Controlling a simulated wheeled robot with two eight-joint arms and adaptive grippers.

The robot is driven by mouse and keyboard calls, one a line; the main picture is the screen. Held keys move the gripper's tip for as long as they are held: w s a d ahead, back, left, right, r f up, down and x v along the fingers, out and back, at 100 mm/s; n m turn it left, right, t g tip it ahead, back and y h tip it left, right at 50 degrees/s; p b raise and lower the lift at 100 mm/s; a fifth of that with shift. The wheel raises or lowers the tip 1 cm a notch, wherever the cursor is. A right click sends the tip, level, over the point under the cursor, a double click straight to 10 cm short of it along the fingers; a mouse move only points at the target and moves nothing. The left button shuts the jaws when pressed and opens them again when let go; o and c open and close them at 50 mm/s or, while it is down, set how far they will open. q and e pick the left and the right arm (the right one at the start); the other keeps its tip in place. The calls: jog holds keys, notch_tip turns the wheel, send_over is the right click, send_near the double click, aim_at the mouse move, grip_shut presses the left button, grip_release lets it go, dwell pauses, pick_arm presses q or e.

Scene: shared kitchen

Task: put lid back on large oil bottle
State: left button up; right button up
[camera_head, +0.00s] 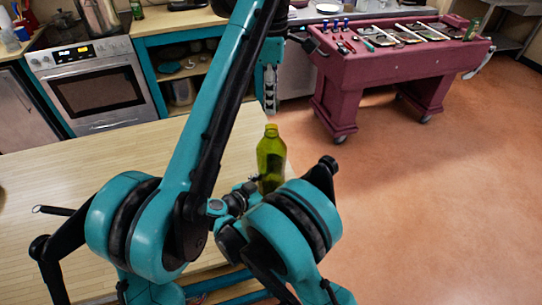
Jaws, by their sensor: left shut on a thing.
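The large oil bottle (271,160) is yellow-green and see-through. It stands upright near the right edge of the wooden counter, with its lower part hidden behind my right arm. No lid shows on its neck. My left gripper (271,105) points down, a little above the bottle's mouth and apart from it. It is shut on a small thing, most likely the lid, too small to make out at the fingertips. Dark parts of my right arm are close to the bottle's lower left side. I cannot make out the right fingers or whether they touch the bottle.
The light wooden counter (80,165) is clear left of the bottle. Behind it are an oven (98,88) and teal open shelves (186,75). A dark red table (375,60) with utensils on top stands at the back right. Open floor (440,190) lies on the right.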

pick_arm(q)
jog(key=shift+d+f, duration=0.1)
jog(key=shift+f, duration=2)
jog(key=shift+f, duration=0.15)
jog(key=shift+f, duration=0.75)
jog(key=shift+f, duration=0.6)
